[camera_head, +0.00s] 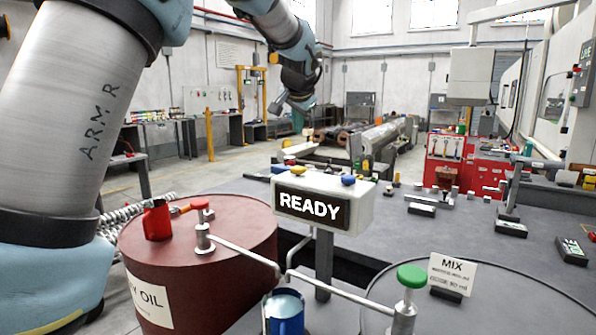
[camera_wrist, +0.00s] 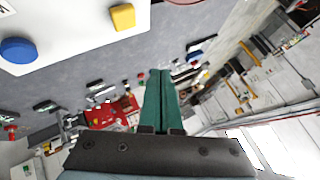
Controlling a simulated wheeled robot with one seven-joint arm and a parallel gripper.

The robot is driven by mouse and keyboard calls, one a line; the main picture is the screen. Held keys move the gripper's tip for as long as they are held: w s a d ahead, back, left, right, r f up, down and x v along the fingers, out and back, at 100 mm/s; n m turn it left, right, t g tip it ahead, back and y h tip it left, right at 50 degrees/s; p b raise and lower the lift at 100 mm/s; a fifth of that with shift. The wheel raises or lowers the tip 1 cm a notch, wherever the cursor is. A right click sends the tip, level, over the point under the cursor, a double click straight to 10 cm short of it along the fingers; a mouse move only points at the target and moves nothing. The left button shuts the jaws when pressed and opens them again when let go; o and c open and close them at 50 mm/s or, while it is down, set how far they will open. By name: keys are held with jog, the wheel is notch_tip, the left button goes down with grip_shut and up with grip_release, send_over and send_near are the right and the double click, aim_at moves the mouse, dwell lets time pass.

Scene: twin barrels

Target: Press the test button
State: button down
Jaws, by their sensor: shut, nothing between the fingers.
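A white box with a lit READY display (camera_head: 313,206) stands on a post between two barrels. A yellow button (camera_head: 298,171) and a blue button (camera_head: 348,180) sit on its top; no label shows which is the test button. In the wrist view, the blue button (camera_wrist: 17,50) and the yellow button (camera_wrist: 123,17) show on the white panel at the upper left. My gripper (camera_head: 297,121) hangs above and beyond the box, apart from it. Its green fingers (camera_wrist: 160,75) are together and empty in the wrist view.
A dark red oil barrel (camera_head: 190,262) stands left, with a red-knobbed valve (camera_head: 203,225) and a red can (camera_head: 157,220) on top. A grey barrel on the right bears a MIX sign (camera_head: 451,272) and a green knob (camera_head: 411,276). A blue mug (camera_head: 285,315) is below the pipes.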

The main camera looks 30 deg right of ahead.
aim_at(297, 169)
notch_tip(297, 169, down, 8)
jog(key=b, duration=0.5)
jog(key=shift+b, duration=0.3)
dwell(1.5)
jog(key=shift+f+b, duration=0.35)
jog(key=shift+f+b, duration=0.45)
jog(key=shift+f, duration=0.15)
dwell(0.6)
jog(key=shift+r, duration=0.1)
jog(key=shift+r+p, duration=0.75)
jog(key=shift+r, duration=0.15)
jog(key=shift+r, duration=0.1)
jog(key=shift+r+p, duration=1.9)
jog(key=shift+r, duration=0.6)
